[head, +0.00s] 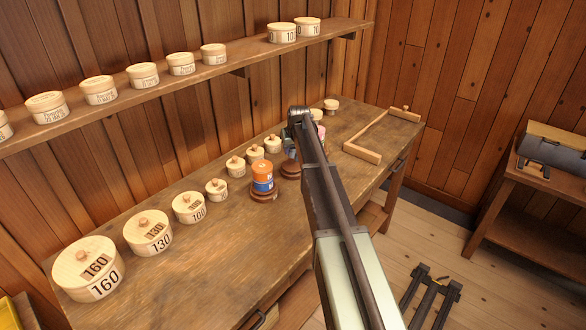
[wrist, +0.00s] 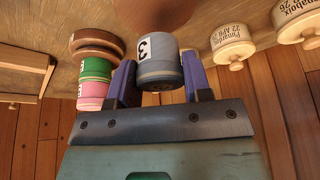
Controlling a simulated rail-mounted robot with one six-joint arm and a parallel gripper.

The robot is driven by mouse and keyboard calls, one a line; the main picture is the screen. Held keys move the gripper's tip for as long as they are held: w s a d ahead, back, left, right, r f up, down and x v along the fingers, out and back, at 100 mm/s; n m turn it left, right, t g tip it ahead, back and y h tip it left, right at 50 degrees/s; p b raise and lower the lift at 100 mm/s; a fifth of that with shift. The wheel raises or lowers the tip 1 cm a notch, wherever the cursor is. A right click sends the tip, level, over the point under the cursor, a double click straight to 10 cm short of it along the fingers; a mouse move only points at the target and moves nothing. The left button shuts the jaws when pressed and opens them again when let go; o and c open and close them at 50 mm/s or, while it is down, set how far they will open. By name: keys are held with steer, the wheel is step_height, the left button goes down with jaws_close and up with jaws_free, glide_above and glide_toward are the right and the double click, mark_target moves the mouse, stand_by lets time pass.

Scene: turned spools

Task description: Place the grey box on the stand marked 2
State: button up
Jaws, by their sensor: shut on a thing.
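The grey box (wrist: 160,65) is a small round tub with a white label bearing a dark 3. In the wrist view, which is upside down, it sits between the two purple fingers of my gripper (wrist: 158,82), shut on it. A brown round stand (wrist: 155,12) shows just beyond the box; I cannot tell whether they touch. In the head view my gripper is mostly hidden behind my arm, and the grey box is not clearly seen. A dark brown stand (head: 290,169) shows left of my arm. No stand number is readable.
An orange and blue stack (head: 262,178) stands on a brown stand. A green box (wrist: 95,68) and pink box (wrist: 91,90) are stacked on another, close beside my gripper. Several lidded wooden boxes (head: 148,233) line the bench's back. A wooden frame (head: 362,155) lies right.

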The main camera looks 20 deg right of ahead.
mark_target(293, 156)
step_height(293, 156, down, 4)
steer(key=b, duration=0.4)
steer(key=shift+f, duration=0.2)
steer(key=shift+r, duration=0.25)
steer(key=shift+f, duration=0.15)
steer(key=o, duration=0.9)
